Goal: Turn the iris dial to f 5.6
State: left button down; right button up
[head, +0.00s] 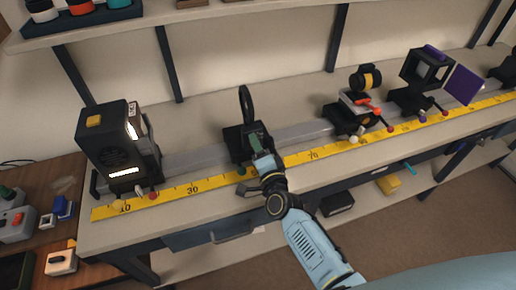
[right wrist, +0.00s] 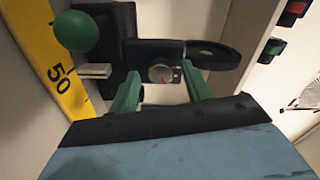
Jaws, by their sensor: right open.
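The iris dial (right wrist: 160,73) is a small silver knob with a thin red mark, on the black iris mount (right wrist: 128,50). Its numbers are too small to read. The round black iris ring (head: 246,104) stands upright on its mount on the rail in the head view. My right gripper (right wrist: 160,80) is open, its two green fingers on either side of the dial. Gaps seem to show between the fingers and the dial, but I cannot tell how deep they reach. In the head view my right gripper (head: 259,137) hides part of the mount. My left gripper is not in view.
The mount has a green ball knob (right wrist: 76,31) beside the yellow ruler (right wrist: 45,70). A black lamp housing (head: 108,143) stands left on the bench; a yellow-and-black part (head: 368,78) and a purple plate (head: 463,85) stand right. A shelf (head: 190,17) runs above.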

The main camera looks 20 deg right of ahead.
jog(key=shift+s, duration=0.1)
jog(key=s, duration=1.3)
jog(key=shift+d+p, duration=0.2)
jog(key=shift+p, duration=0.2)
jog(key=shift+s, duration=0.1)
jog(key=s+f+n+g+y, duration=0.1)
jog(key=s+f+n+g, duration=0.4)
jog(key=f, duration=0.8)
jog(key=s+f+n+g+y, duration=0.1)
jog(key=s+f+n+g, duration=0.4)
jog(key=f, duration=0.7)
jog(key=s+d+f+n+g+h, duration=0.1)
jog(key=s+d+f+n+g, duration=0.1)
jog(key=s+f, duration=0.3)
jog(key=s+d+f+n+g, duration=0.2)
jog(key=s+f, duration=0.3)
jog(key=s, duration=0.7)
jog(key=s+d+f+n+g+h, duration=0.1)
jog(key=s+d+f+n+g, duration=0.1)
jog(key=s, duration=0.7)
notch_tip(320, 180, down, 3)
jog(key=d+n, duration=0.1)
jog(key=d, duration=0.1)
jog(key=shift+s+d+g+h, duration=0.2)
jog(key=shift+d+g+h, duration=0.1)
jog(key=shift+g, duration=0.1)
jog(key=shift+s+d+f, duration=0.1)
jog(key=shift+s, duration=0.05)
jog(key=shift+c, duration=0.4)
